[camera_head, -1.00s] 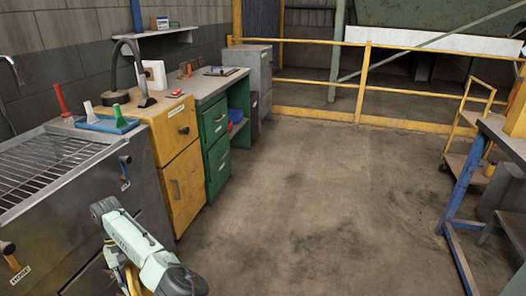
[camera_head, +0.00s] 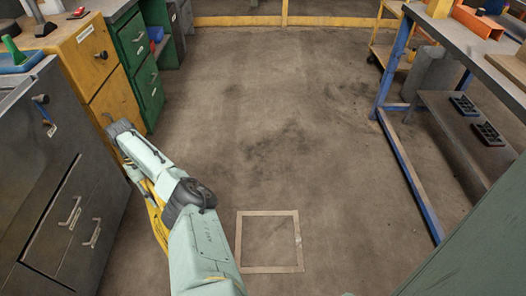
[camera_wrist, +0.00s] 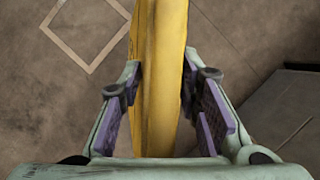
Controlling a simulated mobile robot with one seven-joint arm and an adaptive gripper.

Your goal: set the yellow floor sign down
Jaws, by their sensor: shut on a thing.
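The yellow floor sign (camera_wrist: 158,90) runs up the middle of the wrist view, its narrow side toward the camera. My gripper (camera_wrist: 162,95) is shut on it, with a purple-padded finger on each side. The sign is held over the brown floor; its lower end is out of the wrist view, so I cannot tell its height. In the head view a yellow strip (camera_head: 156,215), likely the sign, shows along the left of my arm, which hides the fingers. A pale taped square (camera_head: 268,213) is on the floor right of my arm; it also shows at the wrist view's upper left (camera_wrist: 65,42).
Grey drawers (camera_head: 75,205), a yellow cabinet (camera_head: 98,65) and a green cabinet (camera_head: 137,60) line the left. A blue-legged workbench (camera_head: 410,180) stands right, with a grey-green surface (camera_head: 470,250) at lower right. The floor between is clear.

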